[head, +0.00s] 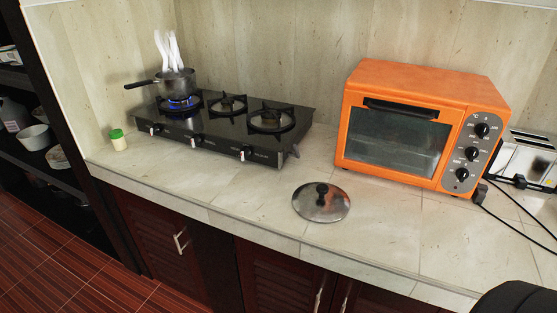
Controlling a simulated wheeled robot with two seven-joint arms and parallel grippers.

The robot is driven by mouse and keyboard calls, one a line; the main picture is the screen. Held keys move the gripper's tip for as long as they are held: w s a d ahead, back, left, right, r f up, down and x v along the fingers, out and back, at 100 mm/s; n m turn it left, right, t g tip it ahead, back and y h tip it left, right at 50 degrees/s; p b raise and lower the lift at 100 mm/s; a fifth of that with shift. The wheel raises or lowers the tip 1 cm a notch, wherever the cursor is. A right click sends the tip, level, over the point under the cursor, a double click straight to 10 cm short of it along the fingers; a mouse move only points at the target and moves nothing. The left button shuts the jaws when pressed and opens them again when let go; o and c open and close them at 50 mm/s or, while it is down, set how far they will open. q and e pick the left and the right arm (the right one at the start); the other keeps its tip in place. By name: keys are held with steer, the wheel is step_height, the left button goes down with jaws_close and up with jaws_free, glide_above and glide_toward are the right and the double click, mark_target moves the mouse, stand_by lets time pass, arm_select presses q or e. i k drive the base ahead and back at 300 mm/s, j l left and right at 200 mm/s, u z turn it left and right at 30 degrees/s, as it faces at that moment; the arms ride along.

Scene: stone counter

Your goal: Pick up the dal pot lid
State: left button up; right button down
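The pot lid (321,203) lies flat on the stone counter in the head view, right of centre and near the front edge. It is a round, shiny metal lid with a dark knob on top. The pot (176,85) is grey with a dark handle pointing left. It stands on the left burner of the stove, over a blue flame, with white steam above it. Its contents are hidden. Neither of my grippers shows in this view.
The black stove (228,125) has two other burners with nothing on them. An orange toaster oven (420,125) stands behind and right of the lid. A silver toaster (524,160) and cables are farther right. A green-capped jar (118,140) stands left. The counter around the lid is clear.

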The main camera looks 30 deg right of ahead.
mark_target(323, 203)
steer(key=z, duration=1.15)
